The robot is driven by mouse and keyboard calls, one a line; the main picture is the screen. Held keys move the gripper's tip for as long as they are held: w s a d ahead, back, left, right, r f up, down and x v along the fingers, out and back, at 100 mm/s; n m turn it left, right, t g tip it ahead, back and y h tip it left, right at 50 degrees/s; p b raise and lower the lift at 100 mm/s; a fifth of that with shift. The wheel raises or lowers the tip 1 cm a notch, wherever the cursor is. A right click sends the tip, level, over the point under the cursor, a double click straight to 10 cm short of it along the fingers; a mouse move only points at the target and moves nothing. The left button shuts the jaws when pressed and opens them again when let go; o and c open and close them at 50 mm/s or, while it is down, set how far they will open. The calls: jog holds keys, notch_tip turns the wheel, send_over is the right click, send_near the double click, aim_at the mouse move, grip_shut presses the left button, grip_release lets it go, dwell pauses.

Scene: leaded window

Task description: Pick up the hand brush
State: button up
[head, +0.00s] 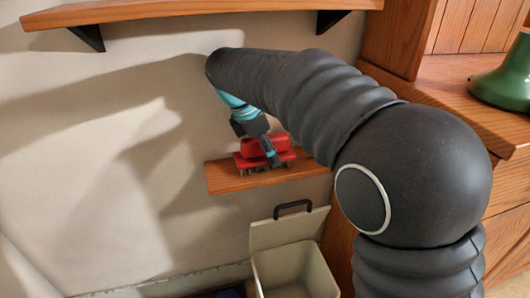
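The red hand brush (281,143) lies on a small wooden wall shelf (229,181), with its dark bristles facing down onto the board. My gripper (271,158) is at the brush, coming down from the upper left. A dark finger crosses in front of the brush's red body. The other finger is not clearly visible, so I cannot tell whether the gripper is touching or closed on the brush. My arm hides the right end of the shelf.
A longer wooden shelf (200,12) on black brackets runs above. Below stands a cream bin (296,272) with its lid raised. A wooden cabinet (455,85) with a green object (505,80) is at right. The wall at left is bare.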

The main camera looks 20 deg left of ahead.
jog(key=c, duration=0.6)
jog(key=shift+o, duration=0.2)
jog(key=shift+r+b, duration=0.2)
jog(key=shift+b, duration=0.2)
